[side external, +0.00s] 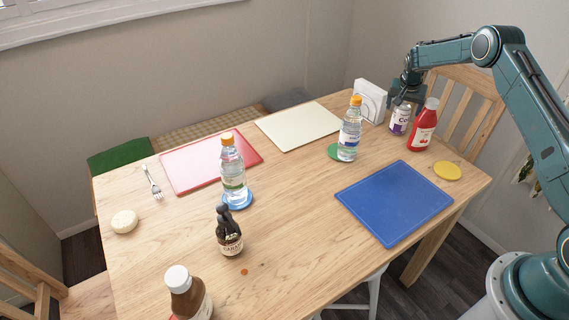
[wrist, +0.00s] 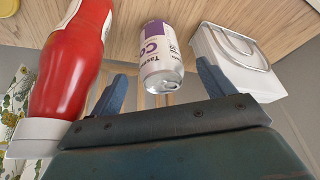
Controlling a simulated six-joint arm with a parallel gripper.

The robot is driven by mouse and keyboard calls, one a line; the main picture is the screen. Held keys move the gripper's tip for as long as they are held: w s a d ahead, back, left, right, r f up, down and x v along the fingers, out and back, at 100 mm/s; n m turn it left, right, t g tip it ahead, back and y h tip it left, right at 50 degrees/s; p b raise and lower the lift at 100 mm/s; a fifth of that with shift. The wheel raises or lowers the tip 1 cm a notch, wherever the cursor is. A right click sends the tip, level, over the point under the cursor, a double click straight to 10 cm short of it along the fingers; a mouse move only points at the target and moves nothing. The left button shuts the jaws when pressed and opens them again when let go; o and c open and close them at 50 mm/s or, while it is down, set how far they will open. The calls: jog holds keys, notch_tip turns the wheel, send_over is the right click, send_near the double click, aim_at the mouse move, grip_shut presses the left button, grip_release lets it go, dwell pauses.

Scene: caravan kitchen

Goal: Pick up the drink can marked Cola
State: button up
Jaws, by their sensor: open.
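A white and purple drink can (side external: 400,118) stands upright near the far right edge of the table. In the wrist view, the can (wrist: 158,58) shows large lettering that starts "CO"; the rest of the word is out of sight. My gripper (side external: 404,97) is just above the can in the side view. In the wrist view, my gripper (wrist: 163,82) has its two blue fingers apart, with the can's top between their tips. No contact with the can shows.
A red ketchup bottle (side external: 423,127) stands close beside the can, and a white napkin holder (side external: 371,101) is on the other side. A water bottle (side external: 349,132) stands farther left. A blue board (side external: 394,203) and a yellow coaster (side external: 447,171) lie nearer.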

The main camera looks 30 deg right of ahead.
aim_at(401, 116)
jog(key=shift+f, duration=0.1)
jog(key=shift+x, duration=3.05)
jog(key=c, duration=1.3)
